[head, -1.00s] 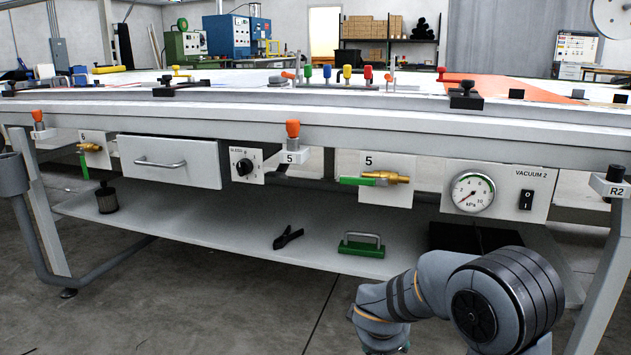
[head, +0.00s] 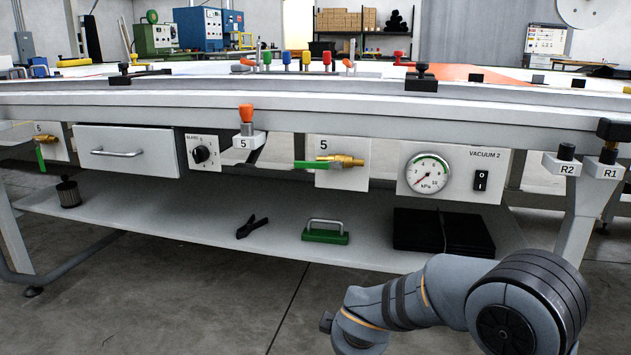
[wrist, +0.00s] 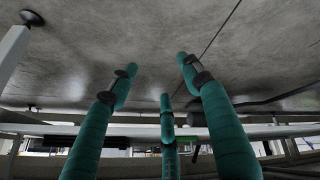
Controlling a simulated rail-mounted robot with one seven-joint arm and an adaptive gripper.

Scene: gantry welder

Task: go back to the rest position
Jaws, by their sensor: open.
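My gripper (wrist: 157,75) shows in the wrist view with its teal fingers spread apart and nothing between them. The picture there looks upside down, with the grey concrete floor (wrist: 150,35) filling the top. My gripper is not visible in the head view. Only part of my grey arm shows there, bent at the lower right in front of the bench, apart from the shelf.
The long white bench (head: 380,115) spans the head view. Its lower shelf (head: 190,230) holds a green-based handle block (head: 325,236), a black clamp (head: 252,227), a dark stack (head: 440,232) and a cylinder (head: 68,192). A bench leg (head: 575,215) stands right. Floor in front is clear.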

